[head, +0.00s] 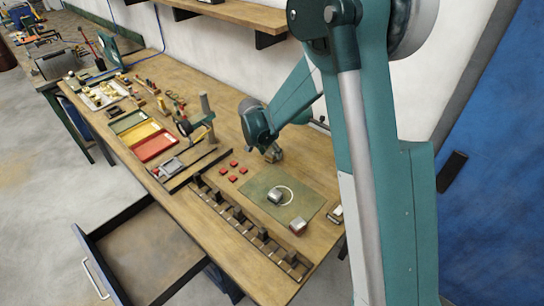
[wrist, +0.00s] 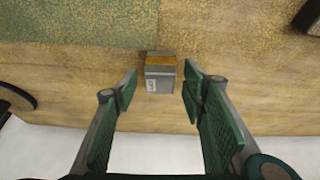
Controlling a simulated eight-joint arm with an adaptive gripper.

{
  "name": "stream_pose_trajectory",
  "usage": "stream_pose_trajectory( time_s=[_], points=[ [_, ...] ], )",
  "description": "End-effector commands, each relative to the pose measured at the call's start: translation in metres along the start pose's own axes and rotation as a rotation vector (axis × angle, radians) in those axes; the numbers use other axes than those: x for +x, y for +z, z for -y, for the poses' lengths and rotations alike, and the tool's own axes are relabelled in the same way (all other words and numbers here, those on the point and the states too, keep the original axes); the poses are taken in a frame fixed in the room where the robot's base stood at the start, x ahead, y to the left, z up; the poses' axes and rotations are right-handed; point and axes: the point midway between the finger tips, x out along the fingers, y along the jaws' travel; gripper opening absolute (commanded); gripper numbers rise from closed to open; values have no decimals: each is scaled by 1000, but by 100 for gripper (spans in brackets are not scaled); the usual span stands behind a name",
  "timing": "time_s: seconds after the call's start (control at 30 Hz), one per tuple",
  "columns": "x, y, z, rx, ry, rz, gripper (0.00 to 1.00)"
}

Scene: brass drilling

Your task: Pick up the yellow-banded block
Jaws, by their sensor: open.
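The yellow-banded block (wrist: 160,74) is a small grey block with a yellow-brown band and a pale label, and it stands on the wooden bench in the wrist view. My gripper (wrist: 160,84) is open, with one green-padded finger on each side of the block and a visible gap on both sides. In the head view my gripper (head: 272,154) is low over the bench behind the green mat. A small yellowish part of the block (head: 276,157) shows at its tip; the rest is hidden there.
The green mat (head: 262,184) bears a grey block (head: 275,195). A reddish-grey block (head: 298,226) and another small block (head: 335,213) stand nearby. Several red pieces (head: 233,164) lie left of the mat. A slotted rack (head: 240,218) lines the front edge, above an open drawer (head: 145,250).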

Motion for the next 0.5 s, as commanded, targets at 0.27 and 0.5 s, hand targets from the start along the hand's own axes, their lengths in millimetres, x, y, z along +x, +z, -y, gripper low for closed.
stream_pose_trajectory(
  time_s=[0.27, 0.5],
  points=[
    [13, 0, 0, 1, 0, 0, 41],
    [13, 0, 0, 1, 0, 0, 41]
  ],
)
